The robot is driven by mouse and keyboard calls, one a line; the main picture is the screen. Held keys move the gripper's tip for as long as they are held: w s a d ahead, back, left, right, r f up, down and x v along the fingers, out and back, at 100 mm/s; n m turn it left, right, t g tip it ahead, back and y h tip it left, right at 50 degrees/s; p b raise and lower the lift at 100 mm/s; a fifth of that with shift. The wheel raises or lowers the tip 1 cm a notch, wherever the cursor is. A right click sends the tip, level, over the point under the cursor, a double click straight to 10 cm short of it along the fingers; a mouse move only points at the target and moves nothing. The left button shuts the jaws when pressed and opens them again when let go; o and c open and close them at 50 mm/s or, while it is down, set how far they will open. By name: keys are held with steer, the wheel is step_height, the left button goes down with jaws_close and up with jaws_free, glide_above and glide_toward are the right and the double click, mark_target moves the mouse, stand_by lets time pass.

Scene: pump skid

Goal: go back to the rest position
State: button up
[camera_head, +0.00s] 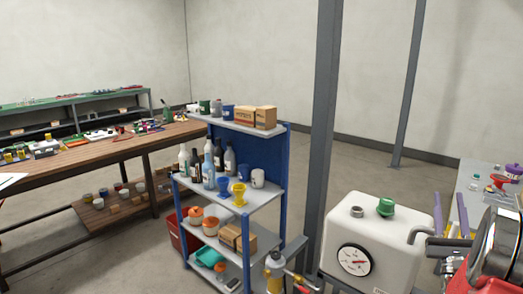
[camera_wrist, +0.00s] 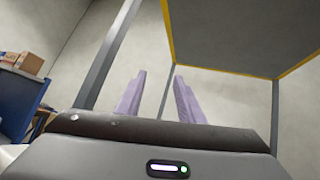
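My gripper (camera_wrist: 159,76) shows in the wrist view as two pale purple fingers with a clear gap between them. It is open and nothing is between the fingers. In the head view the two purple fingers (camera_head: 449,200) stand upright at the right, behind the white tank. No object touches them in either view. The wrist camera looks upward, at the wall and an overhead panel.
A white tank (camera_head: 372,240) with a gauge and green cap stands in front, left of the fingers. A grey post (camera_head: 322,130) and blue shelf cart (camera_head: 283,160) are further left. A grey table (camera_head: 478,190) is at right. A yellow-edged dark panel (camera_wrist: 245,35) hangs overhead.

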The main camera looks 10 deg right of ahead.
steer(key=w+a+r+n+y, duration=0.2)
steer(key=w+a+n+y, duration=0.15)
steer(key=a+y, duration=0.25)
steer(key=w+a+r+n+y, duration=0.1)
steer(key=w+a+n+y, duration=0.1)
steer(key=a+n+y, duration=0.3)
steer(key=s+a+n+g+y, duration=0.1)
steer(key=a+n+g+y, duration=0.3)
steer(key=a, duration=0.7)
steer(key=s+a+f+n+g+y, duration=0.15)
steer(key=a+n+g+y, duration=0.35)
steer(key=a, duration=0.6)
steer(key=s+a+n+g+y, duration=0.1)
steer(key=a+n+g+y, duration=0.3)
steer(key=a, duration=0.7)
steer(key=s+a+f+n+g+h, duration=0.2)
steer(key=s+a+f+n+g, duration=0.25)
steer(key=s, duration=0.25)
steer(key=s+a+f+n+g+h, duration=0.25)
steer(key=s+a+f+n, duration=0.2)
steer(key=s, duration=0.35)
steer(key=s+d+f+n+t+h, duration=0.1)
steer(key=s+d+n+h, duration=0.6)
steer(key=d+h, duration=0.1)
steer(key=shift+s+d+f+h, duration=0.15)
steer(key=shift+s+d+h, duration=0.1)
steer(key=shift+h, duration=0.3)
